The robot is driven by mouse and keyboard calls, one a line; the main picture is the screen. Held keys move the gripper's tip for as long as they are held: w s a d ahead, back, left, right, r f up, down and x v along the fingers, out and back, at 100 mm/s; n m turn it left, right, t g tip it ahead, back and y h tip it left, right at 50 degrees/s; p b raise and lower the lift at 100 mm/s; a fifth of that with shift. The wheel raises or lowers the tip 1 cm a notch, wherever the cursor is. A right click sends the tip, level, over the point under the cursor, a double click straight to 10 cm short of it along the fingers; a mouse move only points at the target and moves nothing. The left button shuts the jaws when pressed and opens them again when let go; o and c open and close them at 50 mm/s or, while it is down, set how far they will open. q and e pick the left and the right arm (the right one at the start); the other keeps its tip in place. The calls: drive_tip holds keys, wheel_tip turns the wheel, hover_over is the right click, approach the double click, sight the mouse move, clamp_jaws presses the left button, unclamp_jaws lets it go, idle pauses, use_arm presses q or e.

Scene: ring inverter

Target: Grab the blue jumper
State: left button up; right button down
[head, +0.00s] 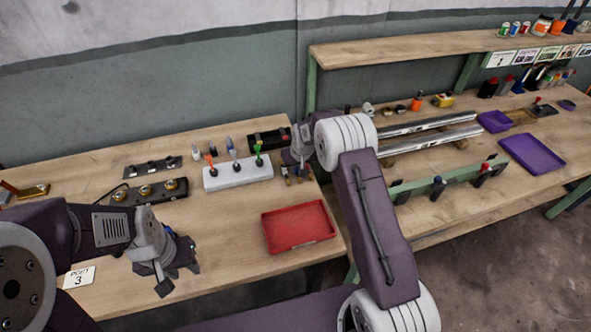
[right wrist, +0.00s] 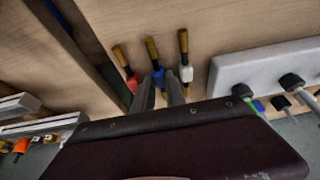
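The blue jumper (right wrist: 157,72), a blue body with a brass-coloured end, lies on the wooden bench in the right wrist view. It is the middle one of three, between a red jumper (right wrist: 130,80) and a white jumper (right wrist: 185,70). My right gripper (right wrist: 162,84) is open, its two fingertips apart with the blue body showing between or just beyond them; I cannot tell if they touch it. In the head view my right gripper (head: 297,160) is over the small jumpers, partly hiding them. My left gripper (head: 179,278) is open and empty above the bench's front left.
A white block (head: 238,174) with coloured upright handles stands left of my right gripper. A red tray (head: 299,227) lies in front. Metal rails (head: 430,133) lie to the right, and a black fixture (head: 150,192) stands at left.

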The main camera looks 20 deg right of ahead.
sight(297, 169)
idle(0.3)
